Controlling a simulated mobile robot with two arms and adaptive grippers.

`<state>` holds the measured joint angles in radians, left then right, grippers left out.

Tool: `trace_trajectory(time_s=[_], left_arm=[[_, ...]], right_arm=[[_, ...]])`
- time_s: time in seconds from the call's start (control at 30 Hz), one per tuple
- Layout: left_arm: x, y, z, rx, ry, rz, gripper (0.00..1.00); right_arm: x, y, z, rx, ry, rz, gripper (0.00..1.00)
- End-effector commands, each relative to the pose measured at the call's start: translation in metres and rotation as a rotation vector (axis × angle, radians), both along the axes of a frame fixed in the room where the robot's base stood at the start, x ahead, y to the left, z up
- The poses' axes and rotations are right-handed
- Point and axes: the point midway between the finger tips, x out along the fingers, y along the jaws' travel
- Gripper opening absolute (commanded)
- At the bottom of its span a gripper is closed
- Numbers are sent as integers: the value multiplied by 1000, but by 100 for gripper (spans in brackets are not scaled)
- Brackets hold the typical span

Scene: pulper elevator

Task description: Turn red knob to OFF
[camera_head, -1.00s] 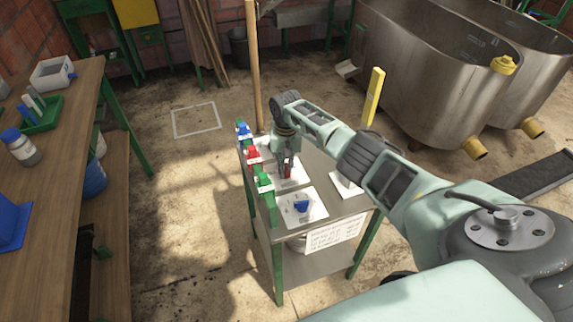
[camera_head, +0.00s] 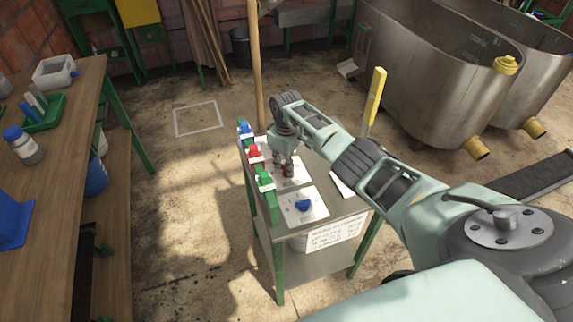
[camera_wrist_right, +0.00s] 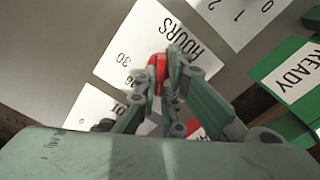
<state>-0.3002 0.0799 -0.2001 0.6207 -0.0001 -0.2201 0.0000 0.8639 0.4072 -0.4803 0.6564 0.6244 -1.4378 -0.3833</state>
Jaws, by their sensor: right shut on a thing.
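The red knob (camera_head: 288,173) sits on a white plate on top of a small metal stand with green legs. In the right wrist view the red knob (camera_wrist_right: 157,64) shows between my fingers, on a white plate (camera_wrist_right: 130,55) marked HOURS with numbers such as 30. My right gripper (camera_head: 283,165) points down over the knob and is shut on it; its fingers also show in the wrist view (camera_wrist_right: 163,80). They hide part of the knob, so its exact setting is not readable. No OFF mark is legible. My left gripper is not in view.
A blue knob (camera_head: 302,205) sits on the nearer white plate. A wooden bench (camera_head: 75,130) is left, with open floor between.

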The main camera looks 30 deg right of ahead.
Motion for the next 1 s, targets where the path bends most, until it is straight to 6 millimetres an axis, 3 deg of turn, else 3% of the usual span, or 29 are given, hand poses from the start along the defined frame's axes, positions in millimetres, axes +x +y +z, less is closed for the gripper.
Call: trace_trajectory(time_s=[0.5,1.0], left_arm=[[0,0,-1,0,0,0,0],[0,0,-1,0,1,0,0]], right_arm=[[0,2,1,0,-2,393,0],[0,2,1,0,-3,500,0]])
